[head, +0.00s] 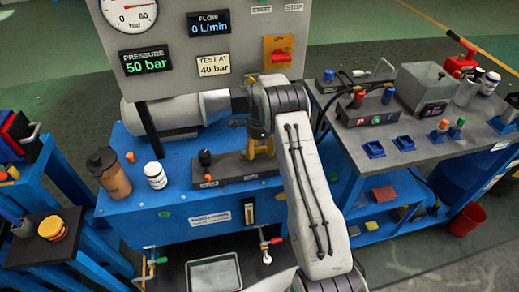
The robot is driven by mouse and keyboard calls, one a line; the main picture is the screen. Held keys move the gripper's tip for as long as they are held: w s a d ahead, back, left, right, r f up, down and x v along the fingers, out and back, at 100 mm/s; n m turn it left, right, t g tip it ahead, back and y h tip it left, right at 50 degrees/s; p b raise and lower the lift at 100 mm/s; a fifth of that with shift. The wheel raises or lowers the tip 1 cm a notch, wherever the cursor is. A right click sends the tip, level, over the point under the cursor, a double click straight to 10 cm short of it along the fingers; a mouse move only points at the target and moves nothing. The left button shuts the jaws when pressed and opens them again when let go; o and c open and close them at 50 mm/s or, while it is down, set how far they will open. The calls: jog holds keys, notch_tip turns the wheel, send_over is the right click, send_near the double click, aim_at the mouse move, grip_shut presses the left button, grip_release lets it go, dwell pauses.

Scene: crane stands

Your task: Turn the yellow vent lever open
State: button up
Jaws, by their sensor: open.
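The yellow lever (258,145) stands on the right part of a low dark valve block (232,168) on the blue bench. A small label on the block's front edge lies below it, too small to read. A black-knobbed lever (204,158) stands on the left part of the same block. My gripper (250,128) is at the top of the yellow lever, dark and mostly hidden by my own arm. It is open. I cannot tell whether its fingers touch the lever or sit around it.
Behind the block are a grey cylinder (172,112) and a panel (215,50) reading 50 bar and 0 L/min. A brown bottle (110,175) and white jar (155,176) stand left on the bench. A crowded side table (400,155) stands at right.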

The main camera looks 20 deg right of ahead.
jog(key=shift+c, duration=0.3)
grip_shut()
dwell(0.3)
